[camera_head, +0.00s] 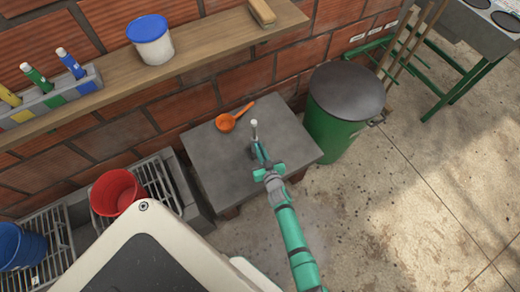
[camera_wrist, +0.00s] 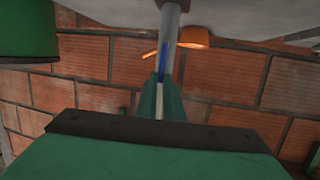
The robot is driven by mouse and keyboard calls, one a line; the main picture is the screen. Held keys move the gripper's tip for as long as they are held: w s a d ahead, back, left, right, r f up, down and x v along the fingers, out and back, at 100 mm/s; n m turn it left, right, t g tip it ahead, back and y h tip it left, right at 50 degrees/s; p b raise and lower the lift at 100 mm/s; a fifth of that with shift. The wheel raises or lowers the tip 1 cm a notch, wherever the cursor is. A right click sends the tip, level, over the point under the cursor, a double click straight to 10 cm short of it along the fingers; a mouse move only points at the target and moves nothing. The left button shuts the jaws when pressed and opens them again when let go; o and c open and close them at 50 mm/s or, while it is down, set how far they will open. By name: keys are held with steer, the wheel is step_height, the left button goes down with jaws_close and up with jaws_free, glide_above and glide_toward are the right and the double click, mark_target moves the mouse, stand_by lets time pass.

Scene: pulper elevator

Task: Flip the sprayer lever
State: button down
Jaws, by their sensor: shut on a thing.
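My gripper (camera_head: 257,146) is shut over the grey table (camera_head: 206,157), on a slim pale grey piece with a whitish top (camera_head: 254,126). In the wrist view this slim piece (camera_wrist: 171,28) runs up from between the fingertips (camera_wrist: 164,86), with a narrow blue part (camera_wrist: 162,54) beside it. I cannot tell whether it is the sprayer or its lever, because it is small and partly hidden by the fingers. No other sprayer lever can be made out in either view.
An orange scoop (camera_head: 226,122) lies on the table left of my gripper; it also shows in the wrist view (camera_wrist: 194,38). A lidded green barrel (camera_head: 335,128) stands close right. A wooden shelf (camera_head: 205,52) runs along the brick wall. A red bucket (camera_head: 116,190) stands lower left.

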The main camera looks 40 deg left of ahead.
steer(key=c, duration=1.9)
jaws_free()
steer(key=v, duration=1.1)
